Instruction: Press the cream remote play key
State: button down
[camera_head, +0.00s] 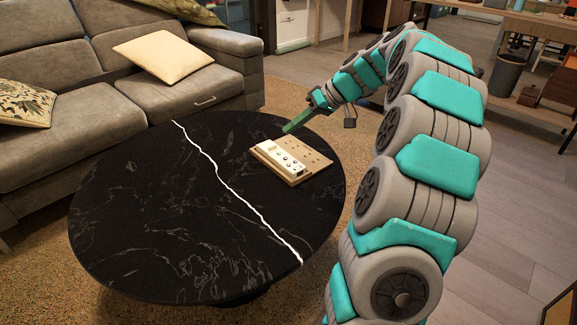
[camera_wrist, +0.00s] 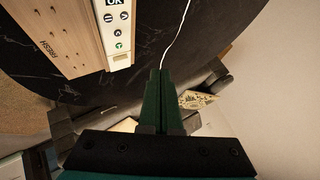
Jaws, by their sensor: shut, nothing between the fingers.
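The cream remote (camera_head: 280,158) lies on a wooden board (camera_head: 315,162) on the round black table. It has several dark round keys. In the wrist view the remote (camera_wrist: 127,50) shows an OK key, two dark keys below it, another dark key and a green-marked key. I cannot tell for sure which one is the play key. My gripper (camera_head: 285,131) is shut and empty, above the far end of the remote and board. In the wrist view the fingertips (camera_wrist: 160,70) show just right of the remote's end, apart from it in the picture.
The black table (camera_head: 150,220) has a white vein and is otherwise clear. The wooden board (camera_wrist: 70,65) bears printed lettering and markings. A grey sofa (camera_head: 70,90) with cushions stands behind the table on a brown shag rug (camera_head: 285,95).

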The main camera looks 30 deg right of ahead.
jog(key=b, duration=0.3)
send_over(293, 166)
notch_tip(293, 166, down, 8)
jog(key=shift+a+r, duration=0.1)
jog(key=shift+r, duration=0.1)
jog(key=shift+f, duration=0.65)
jog(key=shift+b, duration=0.3)
dwell(1.4)
jog(key=shift+f+b, duration=0.4)
jog(key=shift+b, duration=0.05)
jog(key=shift+f+b, duration=0.35)
dwell(0.5)
jog(key=shift+r, duration=0.8)
jog(key=shift+r, duration=0.15)
